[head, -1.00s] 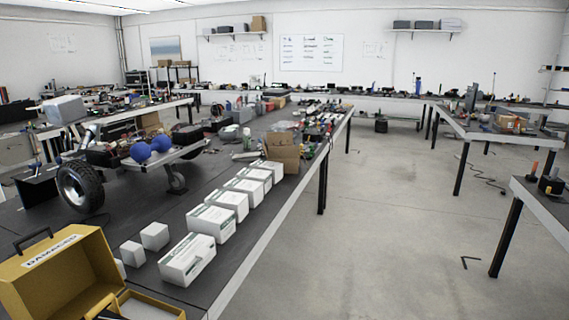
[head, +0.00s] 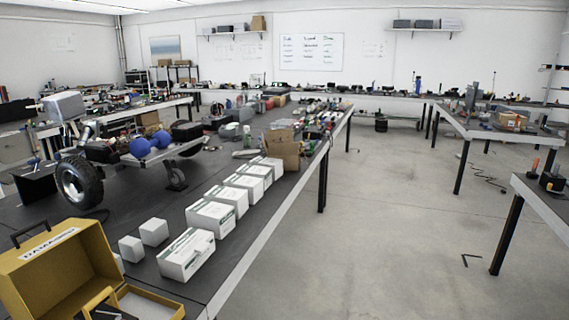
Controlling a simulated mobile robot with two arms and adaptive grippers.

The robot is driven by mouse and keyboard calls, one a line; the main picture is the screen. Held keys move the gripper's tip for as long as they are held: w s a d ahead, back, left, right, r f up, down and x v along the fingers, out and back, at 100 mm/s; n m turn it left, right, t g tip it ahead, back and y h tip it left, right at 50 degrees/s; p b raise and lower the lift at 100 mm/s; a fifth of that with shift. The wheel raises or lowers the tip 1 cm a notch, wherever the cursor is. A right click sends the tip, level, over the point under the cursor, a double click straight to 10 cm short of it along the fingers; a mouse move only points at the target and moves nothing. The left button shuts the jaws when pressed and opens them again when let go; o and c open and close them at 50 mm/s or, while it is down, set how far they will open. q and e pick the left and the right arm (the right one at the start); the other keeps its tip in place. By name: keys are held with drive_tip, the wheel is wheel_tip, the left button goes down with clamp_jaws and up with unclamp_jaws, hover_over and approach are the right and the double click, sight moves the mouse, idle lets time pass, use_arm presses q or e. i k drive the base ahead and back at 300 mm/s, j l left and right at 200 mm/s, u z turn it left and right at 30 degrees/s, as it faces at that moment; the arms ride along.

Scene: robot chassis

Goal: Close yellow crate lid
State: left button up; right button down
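The yellow crate (head: 176,300) is at the bottom left of the head view, on the dark workbench, partly cut off by the bottom edge. Its yellow lid (head: 62,278) stands open and tilted up, with its hollow inside facing the camera. The lid has a dark handle (head: 30,234) on top and a white label strip (head: 50,243) with dark lettering. Dark items (head: 105,312) show at the crate's opening; I cannot tell what they are. Neither of my grippers is in view.
Two white cubes (head: 153,232) and a row of several white boxes (head: 186,255) stand right of the crate. A wheeled robot chassis (head: 160,158) with blue balls is behind it. An open cardboard box (head: 282,150) stands farther back. Open floor (head: 390,230) lies right of the bench.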

sight(53, 274)
drive_tip(key=u, duration=1.4)
drive_tip(key=i+l, duration=0.15)
drive_tip(key=l, duration=0.2)
drive_tip(key=i+l+z, duration=0.1)
drive_tip(key=l, duration=0.2)
drive_tip(key=i+l+z, duration=0.1)
drive_tip(key=l, duration=0.25)
drive_tip(key=i, duration=0.05)
